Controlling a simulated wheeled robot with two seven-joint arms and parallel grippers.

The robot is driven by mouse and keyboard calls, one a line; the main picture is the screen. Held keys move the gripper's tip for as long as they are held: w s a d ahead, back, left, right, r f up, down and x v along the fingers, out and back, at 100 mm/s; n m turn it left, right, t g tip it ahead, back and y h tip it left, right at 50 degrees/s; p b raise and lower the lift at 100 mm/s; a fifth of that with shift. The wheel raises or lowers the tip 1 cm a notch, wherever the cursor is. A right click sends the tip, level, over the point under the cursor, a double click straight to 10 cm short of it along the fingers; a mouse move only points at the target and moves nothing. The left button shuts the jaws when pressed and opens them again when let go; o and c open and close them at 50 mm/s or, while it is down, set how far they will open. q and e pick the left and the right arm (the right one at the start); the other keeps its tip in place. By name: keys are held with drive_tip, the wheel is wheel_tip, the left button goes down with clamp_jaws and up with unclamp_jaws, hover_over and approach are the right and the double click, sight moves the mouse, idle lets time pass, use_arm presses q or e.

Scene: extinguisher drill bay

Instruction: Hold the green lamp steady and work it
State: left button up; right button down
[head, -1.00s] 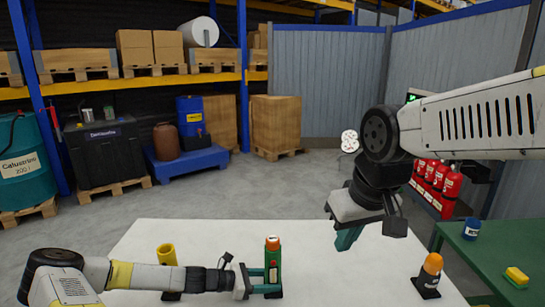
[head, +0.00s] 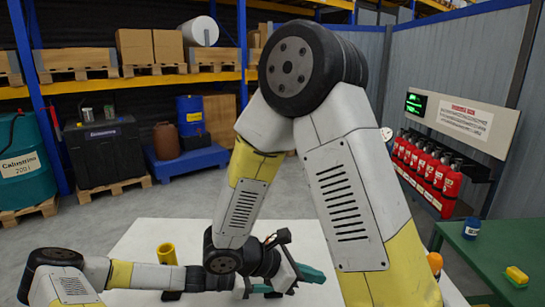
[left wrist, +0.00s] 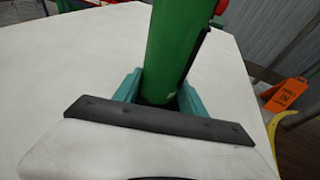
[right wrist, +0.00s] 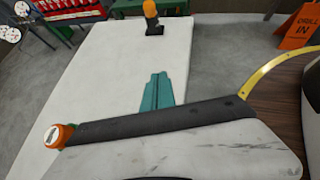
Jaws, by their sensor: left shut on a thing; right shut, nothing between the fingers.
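The green lamp (left wrist: 175,50) stands upright between the teal fingers of my left gripper (left wrist: 158,92), which is shut on its body. In the head view the lamp is hidden behind my right arm; only part of the left gripper (head: 262,288) shows low down. My right gripper (head: 312,273) is shut and empty, above the table near the left gripper. In the right wrist view its teal fingers (right wrist: 157,92) are together. An orange top with a white face (right wrist: 55,137), seemingly the green lamp's, shows beside the right gripper at lower left.
A yellow lamp (head: 167,253) stands left on the white table (head: 140,235). An orange lamp (head: 435,262) stands at the right, partly hidden. A green bench (head: 485,255) holds a blue tin (head: 471,228) and a yellow item (head: 516,277). Red extinguishers (head: 425,165) line the rack behind.

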use_arm(q)
drive_tip(key=shift+a+f, duration=0.15)
drive_tip(key=shift+f, duration=0.1)
use_arm(e)
drive_tip(key=w+a+f+n+t+y, duration=0.1)
drive_tip(key=w+a+f+n+t, duration=0.1)
drive_tip(key=a+f+n+t, duration=0.75)
drive_tip(key=w+n+g, duration=0.1)
drive_tip(key=w+n, duration=0.1)
drive_tip(key=w, duration=0.6)
drive_tip(key=shift+w+a+g, duration=0.15)
drive_tip(key=shift+a+g, duration=0.15)
drive_tip(key=shift+g, duration=0.05)
idle(1.2)
drive_tip(key=shift+w, duration=0.45)
drive_tip(key=shift+s, duration=0.1)
idle(0.3)
drive_tip(key=shift+s, duration=0.4)
